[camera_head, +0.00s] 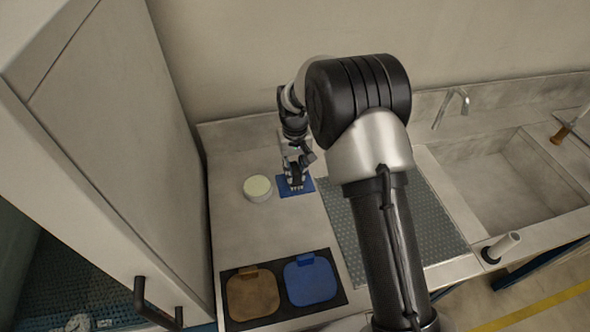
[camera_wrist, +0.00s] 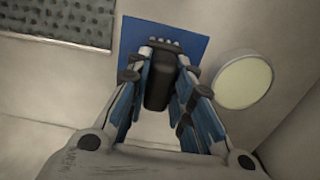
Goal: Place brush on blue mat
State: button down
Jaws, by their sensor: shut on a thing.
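The brush (camera_wrist: 158,88) is a dark block with a row of pale tips at its far end, seen in the wrist view. My gripper (camera_wrist: 162,65) is shut on it, with a blue-sided finger on each side. The blue mat (camera_wrist: 190,27) is a flat square beneath the brush's far end in that view. In the head view my gripper (camera_head: 296,181) is over the blue mat (camera_head: 308,187) on the counter and hides part of it. The brush is mostly hidden there. I cannot tell whether it touches the mat.
A round white container with a cream top (camera_head: 257,187) stands close left of the mat. A black tray (camera_head: 235,318) with brown and blue square pieces lies nearer the front. A grey textured mat (camera_head: 437,225) and a sink (camera_head: 515,185) are to the right. A cabinet (camera_head: 115,130) bounds the left.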

jog(key=c, duration=1.4)
grip_release()
notch_tip(320, 180, up, 12)
jog(key=p, duration=0.4)
notch_tip(320, 180, up, 9)
jog(key=t, duration=0.1)
send_over(295, 167)
jog(key=s+d, duration=0.3)
jog(key=s, duration=0.2)
jog(key=s+d+r+m+t, duration=0.1)
jog(key=s+d+r, duration=0.3)
jog(key=s+r, duration=0.5)
jog(key=s+d+t, duration=0.1)
jog(key=s, duration=0.5)
jog(key=s+d+f, duration=0.1)
jog(key=s+d, duration=0.1)
jog(key=s, duration=0.5)
jog(key=s+d+m+t, duration=0.1)
jog(key=s, duration=0.6)
jog(key=shift+d+f+t, duration=0.3)
jog(key=shift+d+f, duration=0.05)
jog(key=shift+d, duration=0.05)
